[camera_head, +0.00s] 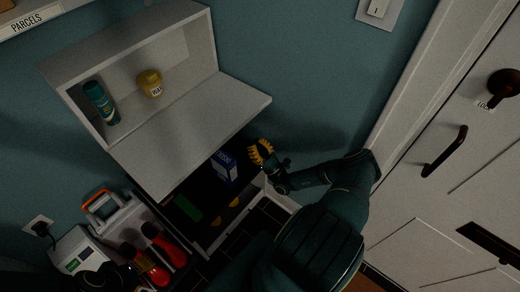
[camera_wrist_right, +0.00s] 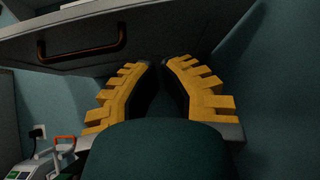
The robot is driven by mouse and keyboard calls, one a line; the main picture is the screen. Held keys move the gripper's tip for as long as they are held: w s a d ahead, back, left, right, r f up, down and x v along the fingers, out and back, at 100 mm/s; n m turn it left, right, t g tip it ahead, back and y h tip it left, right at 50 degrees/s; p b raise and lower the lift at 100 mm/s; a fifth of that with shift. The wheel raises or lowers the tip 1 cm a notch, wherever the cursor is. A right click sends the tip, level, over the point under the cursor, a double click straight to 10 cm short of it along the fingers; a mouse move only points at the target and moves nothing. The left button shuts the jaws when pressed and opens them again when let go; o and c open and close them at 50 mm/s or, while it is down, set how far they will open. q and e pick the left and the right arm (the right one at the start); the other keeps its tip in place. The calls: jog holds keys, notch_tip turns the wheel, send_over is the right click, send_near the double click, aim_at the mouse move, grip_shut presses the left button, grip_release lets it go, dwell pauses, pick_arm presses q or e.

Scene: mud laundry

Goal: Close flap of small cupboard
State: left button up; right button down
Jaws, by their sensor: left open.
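The small cupboard (camera_head: 50,72) hangs on the wall with its flap (camera_head: 190,132) folded down and outward, standing open. A brown handle (camera_wrist_right: 80,48) shows on the flap's underside (camera_wrist_right: 165,30) in the right wrist view. My right gripper (camera_head: 260,152), with yellow toothed fingers, is below and beside the flap's right front corner. In the wrist view its fingertips (camera_wrist_right: 163,62) nearly meet under the flap, with nothing seen between them; contact with the flap cannot be told.
A green can (camera_head: 101,102) and a yellow jar (camera_head: 150,83) stand inside the cupboard. Below are a blue box (camera_head: 224,166), red objects (camera_head: 165,243) and a grey device (camera_head: 78,250). A door with a dark handle (camera_head: 445,151) stands at right.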

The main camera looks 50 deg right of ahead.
jog(key=w+r, duration=0.3)
jog(key=r, duration=0.4)
jog(key=shift+w+a+r, duration=0.15)
jog(key=shift+w, duration=0.2)
